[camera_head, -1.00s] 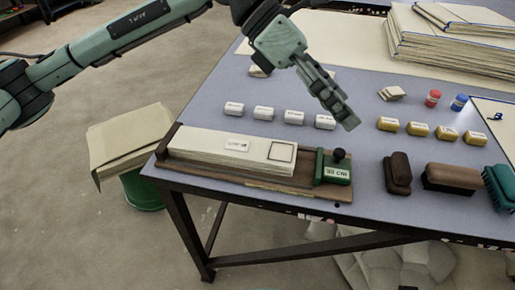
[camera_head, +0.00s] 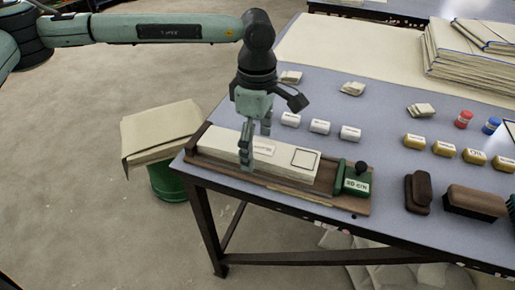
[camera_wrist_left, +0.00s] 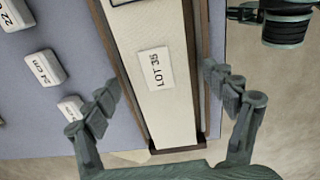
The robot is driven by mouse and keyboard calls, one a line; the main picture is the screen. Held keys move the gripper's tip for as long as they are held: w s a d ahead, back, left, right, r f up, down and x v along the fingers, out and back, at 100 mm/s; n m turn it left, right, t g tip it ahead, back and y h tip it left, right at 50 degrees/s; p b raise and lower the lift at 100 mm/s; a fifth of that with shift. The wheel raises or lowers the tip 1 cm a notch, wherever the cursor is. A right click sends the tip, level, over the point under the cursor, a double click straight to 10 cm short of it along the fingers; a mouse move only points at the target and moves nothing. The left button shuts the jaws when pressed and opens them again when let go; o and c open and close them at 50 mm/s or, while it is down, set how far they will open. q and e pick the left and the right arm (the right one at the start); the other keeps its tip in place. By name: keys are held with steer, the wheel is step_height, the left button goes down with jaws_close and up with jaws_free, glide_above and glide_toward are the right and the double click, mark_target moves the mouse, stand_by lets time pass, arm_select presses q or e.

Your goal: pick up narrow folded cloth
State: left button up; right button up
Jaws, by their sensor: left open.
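The narrow folded cloth (camera_head: 290,160) is a long cream stack lying in a brown wooden tray (camera_head: 330,202) at the table's front edge. A "LOT 35" label lies on its top. My left gripper (camera_head: 256,150) points down over the left half of the cloth, open and empty. In the left wrist view, the open fingers (camera_wrist_left: 168,95) are spread either side of the cloth (camera_wrist_left: 167,112), wider than the tray walls. I cannot tell exactly how high the fingertips are. My right gripper is not in view.
A green block (camera_head: 351,182) with a dark knob sits at the tray's right end. White labelled blocks (camera_head: 320,126) stand behind the tray. Brown brushes (camera_head: 474,202) lie to the right. A green bin (camera_head: 166,183) topped with cloth stands left of the table.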

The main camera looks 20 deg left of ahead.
arm_select(q)
steer(key=shift+f, duration=0.2)
steer(key=c, duration=1.3)
steer(key=shift+r, duration=0.15)
